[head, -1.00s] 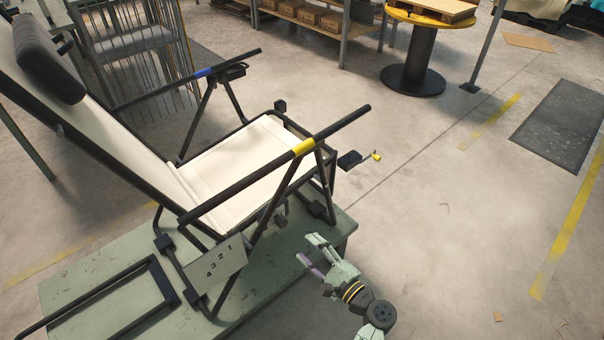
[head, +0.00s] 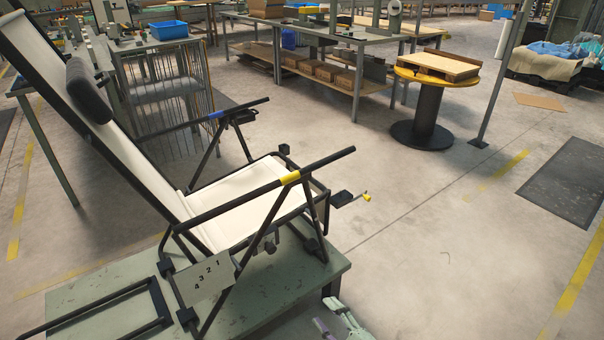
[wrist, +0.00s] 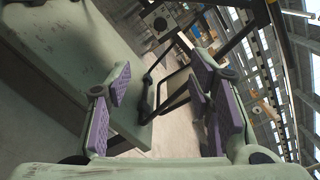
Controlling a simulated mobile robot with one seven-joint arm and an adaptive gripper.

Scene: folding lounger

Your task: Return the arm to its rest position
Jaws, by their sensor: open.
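My gripper (head: 334,325) shows only in part at the bottom edge of the head view, just right of the green platform's front corner. In the wrist view my gripper (wrist: 165,105) has its two purple-padded fingers wide apart with nothing between them. The folding lounger (head: 248,208), with cream fabric and a black frame, stands on the green platform (head: 275,290), its back reclined to the left. Its near armrest has a yellow band (head: 290,178), the far one a blue band (head: 216,114). A plate with the numbers 4 3 2 1 (head: 207,279) hangs at its near side.
A round yellow-topped stand (head: 428,110) is on the floor behind, at the right. Workbenches (head: 330,50) with boxes stand at the back. A dark floor mat (head: 570,185) lies at the right. The concrete floor between is clear.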

